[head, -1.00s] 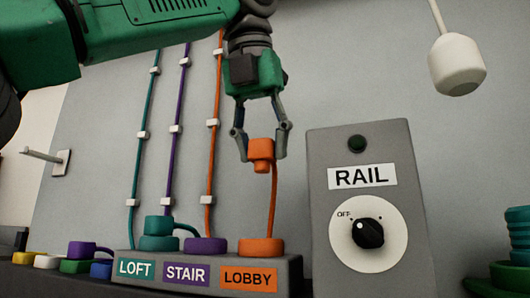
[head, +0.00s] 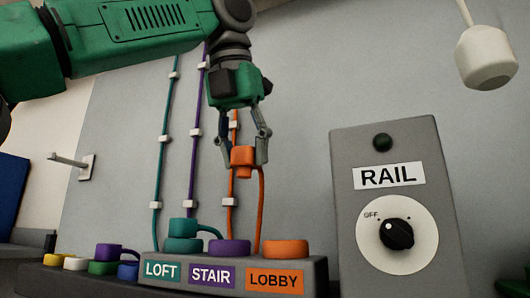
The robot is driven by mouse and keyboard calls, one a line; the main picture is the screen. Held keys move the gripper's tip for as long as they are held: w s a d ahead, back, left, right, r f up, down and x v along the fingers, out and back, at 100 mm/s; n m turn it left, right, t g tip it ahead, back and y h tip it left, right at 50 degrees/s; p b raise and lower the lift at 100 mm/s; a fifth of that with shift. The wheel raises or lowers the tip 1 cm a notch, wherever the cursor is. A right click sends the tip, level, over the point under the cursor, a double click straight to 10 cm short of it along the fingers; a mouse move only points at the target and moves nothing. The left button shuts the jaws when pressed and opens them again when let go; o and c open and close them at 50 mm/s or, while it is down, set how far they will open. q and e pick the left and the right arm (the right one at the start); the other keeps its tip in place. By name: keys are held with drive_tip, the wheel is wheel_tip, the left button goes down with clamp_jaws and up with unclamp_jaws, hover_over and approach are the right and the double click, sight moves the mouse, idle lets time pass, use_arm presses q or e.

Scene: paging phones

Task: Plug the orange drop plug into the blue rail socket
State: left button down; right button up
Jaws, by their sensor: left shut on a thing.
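My left gripper (head: 243,148) is shut on the orange drop plug (head: 242,157) and holds it in the air, pointing down. An orange cord runs from the plug down to the orange LOBBY base (head: 286,249) on the grey drop box (head: 235,268). At the lower left, a low dark rail carries several coloured sockets. The blue socket (head: 128,271) is there, partly hidden behind the drop box's left end. The held plug is above and to the right of it, well apart. My right gripper is not in view.
A purple plug (head: 109,252) with a cord sits on the green socket (head: 103,267) beside the blue one. A teal plug (head: 183,227) sits on the LOFT base. The grey RAIL box (head: 400,205) with a dial stands right. A wall hook (head: 75,163) sticks out left.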

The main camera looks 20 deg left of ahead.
use_arm(q)
drive_tip(key=a, duration=1.9)
drive_tip(key=shift+w+a, duration=0.25)
drive_tip(key=shift+a, duration=0.15)
